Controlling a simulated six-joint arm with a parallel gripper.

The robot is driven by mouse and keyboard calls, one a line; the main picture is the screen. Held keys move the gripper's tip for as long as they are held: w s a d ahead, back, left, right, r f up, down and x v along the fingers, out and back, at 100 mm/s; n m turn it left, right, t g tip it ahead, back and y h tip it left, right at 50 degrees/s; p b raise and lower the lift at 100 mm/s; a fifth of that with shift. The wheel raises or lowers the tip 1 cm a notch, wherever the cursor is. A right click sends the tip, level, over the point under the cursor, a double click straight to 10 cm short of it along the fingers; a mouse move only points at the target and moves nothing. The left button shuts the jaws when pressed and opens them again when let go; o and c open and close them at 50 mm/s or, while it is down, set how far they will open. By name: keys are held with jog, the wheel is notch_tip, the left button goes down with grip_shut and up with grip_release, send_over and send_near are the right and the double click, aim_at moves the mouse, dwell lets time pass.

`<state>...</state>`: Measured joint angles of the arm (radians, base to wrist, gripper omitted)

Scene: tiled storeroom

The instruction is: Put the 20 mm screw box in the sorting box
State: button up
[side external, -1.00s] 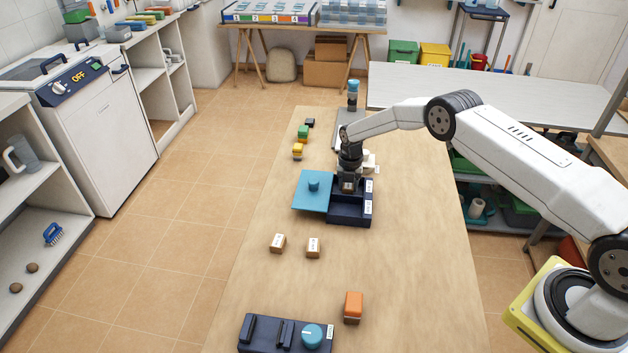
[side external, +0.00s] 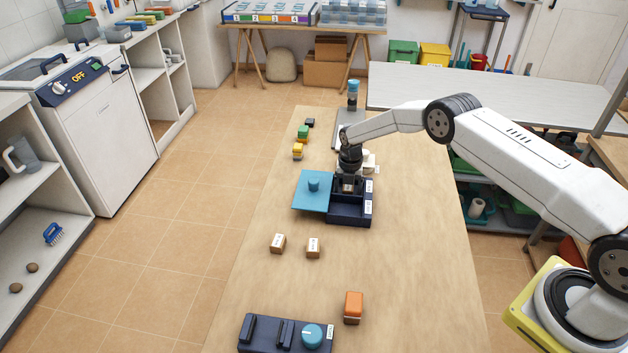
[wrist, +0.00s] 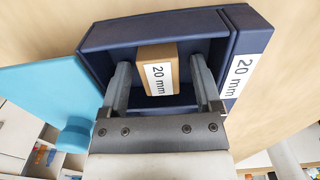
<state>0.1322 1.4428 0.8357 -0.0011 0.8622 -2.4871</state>
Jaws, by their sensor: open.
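The dark blue sorting box (side external: 347,221) stands on the wooden table, and its wall (wrist: 130,35) shows in the wrist view with a "20 mm" label. Its teal lid with a round knob (side external: 308,201) sits off to the left, leaving a compartment uncovered. The brown 20 mm screw box (wrist: 152,58) lies inside that labelled compartment, its white label towards the wrist camera. My gripper (wrist: 160,64) reaches down into the compartment with its fingers apart, one on each side of the screw box with gaps between. My gripper (side external: 347,189) largely hides the compartment in the side view.
Two small brown labelled boxes (side external: 278,243) (side external: 313,247) stand nearer the camera. An orange block (side external: 353,307) and a dark device with a blue knob (side external: 286,334) are at the near end. Green and yellow blocks (side external: 298,150) lie beyond the sorting box. The table's right side is clear.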

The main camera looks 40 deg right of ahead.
aim_at(348, 187)
jog(key=shift+r, duration=0.1)
notch_tip(348, 187, up, 12)
dwell(0.8)
dwell(0.5)
jog(key=s+a+r+m+t, duration=0.1)
jog(key=s+a+r+m, duration=0.4)
jog(key=s+r+m, duration=0.65)
jog(key=s+a+m+t, duration=0.1)
jog(key=s+a+m, duration=0.2)
jog(key=s+m, duration=1.2)
jog(key=s, duration=0.4)
jog(key=shift+s+t, duration=0.3)
